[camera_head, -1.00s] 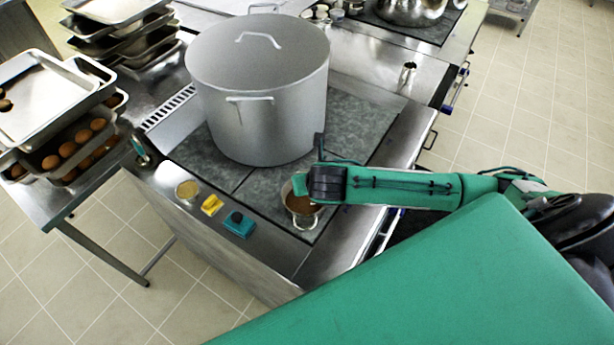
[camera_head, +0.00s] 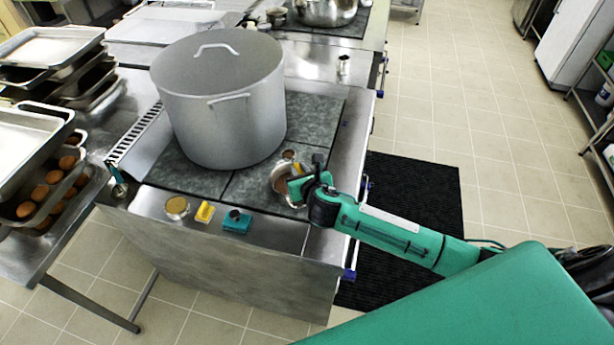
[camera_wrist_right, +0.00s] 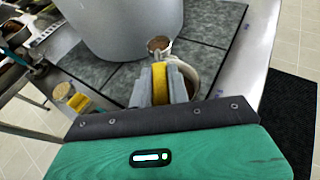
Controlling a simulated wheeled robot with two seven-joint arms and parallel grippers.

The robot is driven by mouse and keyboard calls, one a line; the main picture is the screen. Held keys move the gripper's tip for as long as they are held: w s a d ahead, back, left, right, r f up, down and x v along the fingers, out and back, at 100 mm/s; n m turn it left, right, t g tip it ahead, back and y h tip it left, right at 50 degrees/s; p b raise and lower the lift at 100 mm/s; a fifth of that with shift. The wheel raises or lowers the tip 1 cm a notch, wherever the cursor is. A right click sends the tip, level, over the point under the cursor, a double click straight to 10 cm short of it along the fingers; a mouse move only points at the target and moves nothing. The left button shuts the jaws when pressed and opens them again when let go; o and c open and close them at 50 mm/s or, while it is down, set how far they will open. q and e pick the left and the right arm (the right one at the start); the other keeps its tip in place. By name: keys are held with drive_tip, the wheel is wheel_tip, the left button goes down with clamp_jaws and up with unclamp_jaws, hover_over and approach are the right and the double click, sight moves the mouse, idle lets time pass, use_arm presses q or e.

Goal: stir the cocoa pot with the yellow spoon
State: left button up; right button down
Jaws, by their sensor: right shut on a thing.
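The cocoa pot (camera_head: 281,184) is a small metal pot with brown contents on the front right of the hob. It is partly hidden by my right gripper (camera_head: 298,186), which is over its right side. In the right wrist view the gripper (camera_wrist_right: 161,84) is shut on the yellow spoon (camera_wrist_right: 160,72), and the pot (camera_wrist_right: 190,68) shows behind the fingers. A bit of the yellow spoon (camera_head: 300,167) shows above the gripper. A small round brown thing (camera_head: 288,154) is by the pot's far rim; I cannot tell if it is part of the spoon. My left gripper is out of view.
A big lidded stockpot (camera_head: 222,110) stands close behind and left of the cocoa pot. A jar (camera_head: 177,206), a yellow block (camera_head: 204,212) and a teal block (camera_head: 237,221) line the front counter. Trays with eggs (camera_head: 45,190) are at the left. A dark mat (camera_head: 425,190) lies right of the counter.

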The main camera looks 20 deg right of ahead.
drive_tip(key=shift+s+d, duration=0.1)
drive_tip(key=shift+s, duration=0.05)
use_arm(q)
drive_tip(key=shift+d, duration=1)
use_arm(e)
drive_tip(key=shift+d+f, duration=0.15)
drive_tip(key=shift+d, duration=0.05)
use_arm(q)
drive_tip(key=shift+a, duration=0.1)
